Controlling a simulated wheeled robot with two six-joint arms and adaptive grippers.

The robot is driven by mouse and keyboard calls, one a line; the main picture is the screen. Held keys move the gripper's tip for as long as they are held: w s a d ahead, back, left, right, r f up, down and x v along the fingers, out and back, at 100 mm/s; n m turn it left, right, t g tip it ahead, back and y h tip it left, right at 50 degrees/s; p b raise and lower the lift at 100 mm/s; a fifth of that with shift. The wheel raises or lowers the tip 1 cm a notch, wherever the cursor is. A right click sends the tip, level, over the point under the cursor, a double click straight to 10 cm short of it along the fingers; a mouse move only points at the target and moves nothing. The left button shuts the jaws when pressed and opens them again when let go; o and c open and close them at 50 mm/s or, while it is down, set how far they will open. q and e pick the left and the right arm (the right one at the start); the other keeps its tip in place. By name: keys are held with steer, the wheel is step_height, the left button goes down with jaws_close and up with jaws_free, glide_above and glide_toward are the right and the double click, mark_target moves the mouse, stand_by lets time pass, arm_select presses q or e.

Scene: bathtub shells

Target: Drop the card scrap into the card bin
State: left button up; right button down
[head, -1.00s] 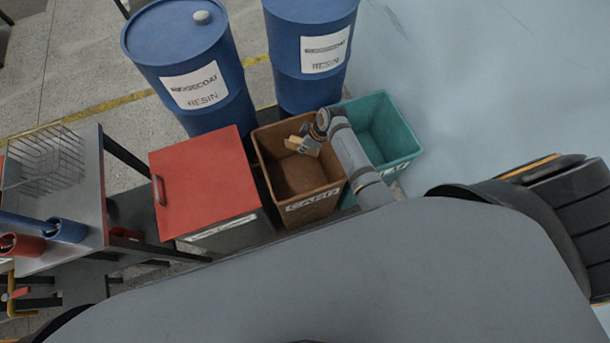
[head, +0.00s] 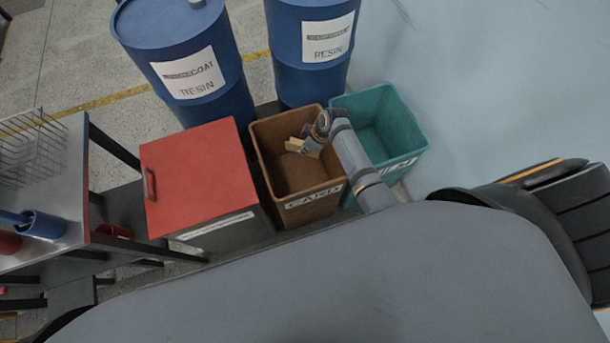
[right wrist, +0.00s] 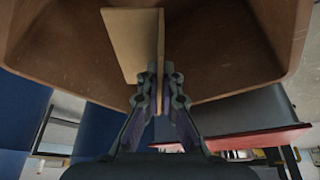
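The card scrap (head: 294,144) is a small folded tan piece, held over the brown card bin (head: 318,196), whose front label reads CARD. My right gripper (head: 306,147) is over the bin's opening, at its right side. In the right wrist view the gripper (right wrist: 160,85) is shut on the card scrap (right wrist: 131,42), with the fingers pinching its lower edge. The brown bin walls (right wrist: 225,60) lie beyond it there. Whether the scrap touches the bin cannot be told. My left gripper is not in view.
A teal bin (head: 403,135) stands to the right of the card bin, a red-lidded box (head: 200,178) to the left. Two blue resin drums (head: 188,65) (head: 312,50) stand behind. A metal table (head: 50,240) with a wire basket (head: 32,152) is at far left. Floor is clear at upper right.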

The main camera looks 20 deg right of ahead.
steer(key=c, duration=1.4)
jaws_free()
steer(key=shift+c, duration=0.2)
steer(key=shift+r, duration=0.1)
steer(key=v, duration=1.2)
